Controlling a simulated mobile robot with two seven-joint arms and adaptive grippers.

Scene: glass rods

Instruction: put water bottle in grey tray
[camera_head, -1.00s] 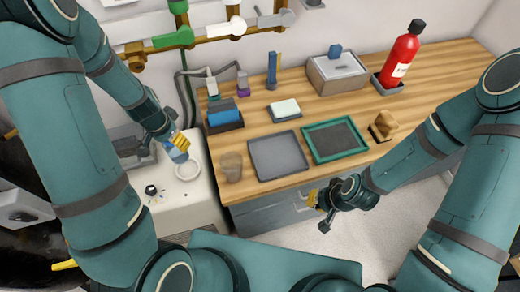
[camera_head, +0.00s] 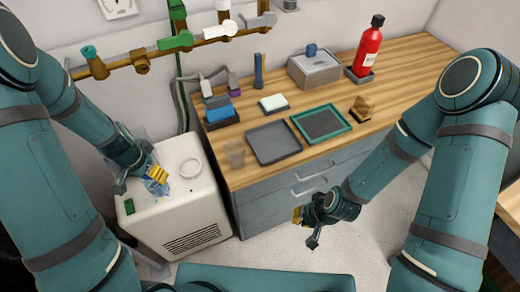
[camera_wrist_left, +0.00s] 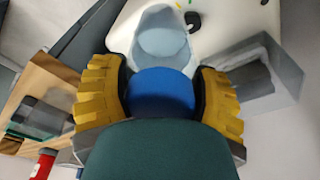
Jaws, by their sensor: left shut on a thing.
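The water bottle is clear and bluish, and shows in the head view (camera_head: 156,188) beneath the fingers of my left gripper (camera_head: 156,178). In the left wrist view its blue cap (camera_wrist_left: 160,92) is between the yellow finger pads, with the pale clear body (camera_wrist_left: 163,38) beyond. The left gripper is shut on it, over the white appliance; I cannot tell whether the bottle touches the top. The grey tray (camera_head: 272,143) lies empty on the wooden counter. My right gripper (camera_head: 306,228) looks open and empty, in front of the drawers.
A blue item in a dark holder (camera_head: 221,113), a grey box (camera_head: 314,69) and a red extinguisher (camera_head: 368,48) stand behind. Pipes (camera_head: 182,42) run along the wall.

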